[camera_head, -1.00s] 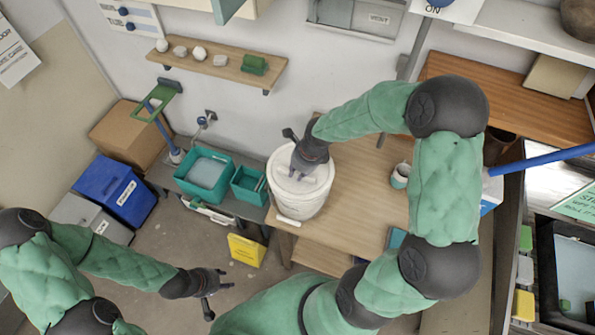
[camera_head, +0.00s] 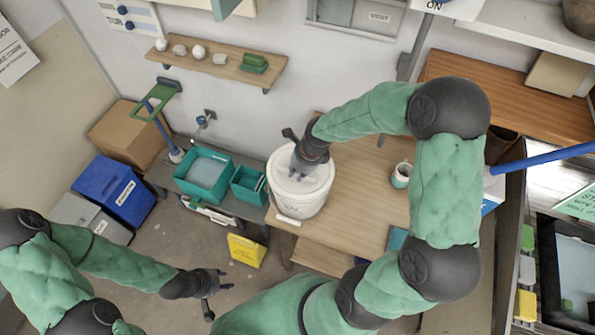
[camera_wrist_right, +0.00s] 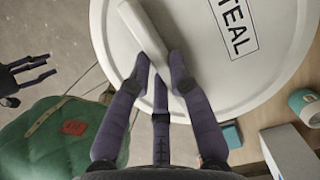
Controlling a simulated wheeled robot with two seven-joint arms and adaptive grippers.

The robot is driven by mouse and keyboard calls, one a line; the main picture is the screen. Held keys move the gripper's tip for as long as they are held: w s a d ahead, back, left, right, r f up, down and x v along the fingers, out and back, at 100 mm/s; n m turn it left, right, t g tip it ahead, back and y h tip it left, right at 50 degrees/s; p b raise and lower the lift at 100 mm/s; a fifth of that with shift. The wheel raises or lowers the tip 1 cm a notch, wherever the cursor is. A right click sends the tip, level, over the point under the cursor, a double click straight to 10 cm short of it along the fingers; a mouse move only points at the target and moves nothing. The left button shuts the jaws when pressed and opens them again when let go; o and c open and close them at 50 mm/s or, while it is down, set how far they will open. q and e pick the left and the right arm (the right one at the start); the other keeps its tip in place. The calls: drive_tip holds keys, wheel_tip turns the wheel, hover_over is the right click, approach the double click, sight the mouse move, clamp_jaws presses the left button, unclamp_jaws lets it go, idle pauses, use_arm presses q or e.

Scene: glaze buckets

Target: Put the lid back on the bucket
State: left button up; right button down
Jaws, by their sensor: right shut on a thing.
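The white bucket (camera_head: 298,208) stands on the wooden table near its left end. The white round lid (camera_head: 316,188) lies over the bucket's mouth and looks about level with the rim. In the right wrist view the lid (camera_wrist_right: 200,85) carries a label reading TEAL. My right gripper (camera_head: 297,174) is over the lid from above, its fingers shut on the lid's white bar handle (camera_wrist_right: 143,32). Whether the lid's edge is pressed fully home all round cannot be told. My left gripper (camera_head: 217,284) is empty, fingers apart, low at the left, away from the bucket.
Teal tubs (camera_head: 205,174) stand on a grey bench left of the bucket. A cup (camera_head: 401,175) stands on the table (camera_head: 362,180) to the right, with clear tabletop between. A yellow sign (camera_head: 246,250) is on the floor. A wall shelf (camera_head: 225,68) is behind.

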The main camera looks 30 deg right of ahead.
drive_tip(key=shift+f+b, duration=0.15)
drive_tip(key=shift+b, duration=0.2)
idle(0.4)
idle(0.3)
drive_tip(key=c, duration=0.6)
unclamp_jaws()
drive_tip(key=shift+r+p, duration=2.2)
drive_tip(key=shift+r, duration=1.35)
clamp_jaws()
